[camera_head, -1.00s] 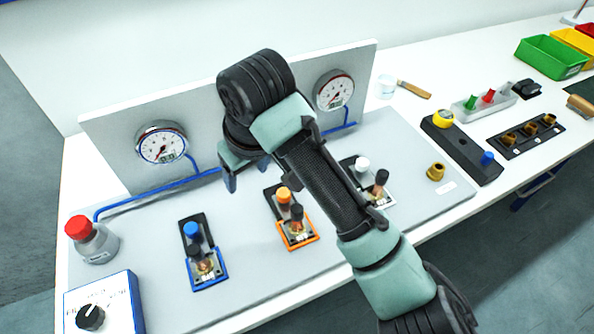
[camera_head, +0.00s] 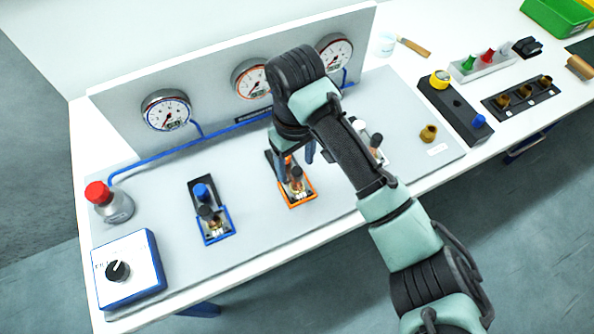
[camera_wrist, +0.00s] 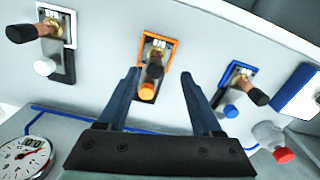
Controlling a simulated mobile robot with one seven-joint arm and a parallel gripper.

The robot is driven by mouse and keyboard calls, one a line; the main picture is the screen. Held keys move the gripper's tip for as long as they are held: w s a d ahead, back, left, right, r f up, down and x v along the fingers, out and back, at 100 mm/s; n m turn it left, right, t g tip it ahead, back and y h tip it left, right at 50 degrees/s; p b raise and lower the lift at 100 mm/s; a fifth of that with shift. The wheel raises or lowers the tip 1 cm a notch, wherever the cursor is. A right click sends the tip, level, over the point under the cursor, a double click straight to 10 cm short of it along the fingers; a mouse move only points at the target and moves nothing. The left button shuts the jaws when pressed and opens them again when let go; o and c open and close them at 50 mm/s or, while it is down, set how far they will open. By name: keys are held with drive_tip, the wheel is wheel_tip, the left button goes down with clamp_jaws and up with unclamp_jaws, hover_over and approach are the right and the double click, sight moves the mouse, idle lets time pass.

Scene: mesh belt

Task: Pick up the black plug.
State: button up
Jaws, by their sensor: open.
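No part is clearly a loose black plug; a small black object (camera_head: 526,46) at the back right is too small to make out. My gripper (camera_head: 297,165) is open and empty over the orange-framed station (camera_head: 300,200). In the wrist view, its two fingers (camera_wrist: 160,76) stand either side of that station's orange knob (camera_wrist: 147,91) and dark-tipped brown lever (camera_wrist: 154,68). The knob lies nearer the left finger. I cannot tell whether either finger touches. A blue-framed station (camera_head: 217,232) to the left has a similar dark-tipped lever.
A gauge panel (camera_head: 215,90) stands behind the stations. A white-framed station (camera_wrist: 58,28) is partly hidden by my arm in the head view. A black block (camera_head: 457,105), a tray with green and red pegs (camera_head: 497,65) and a black rack (camera_head: 521,101) lie to the right.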

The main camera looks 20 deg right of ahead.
sight(297, 171)
drive_tip(key=shift+w+d+f+p, duration=0.15)
drive_tip(key=shift+f+p, duration=0.2)
drive_tip(key=shift+f, duration=0.95)
drive_tip(key=shift+w+d+f+p, duration=0.15)
drive_tip(key=shift+f+p, duration=0.2)
drive_tip(key=shift+f, duration=0.95)
clamp_jaws()
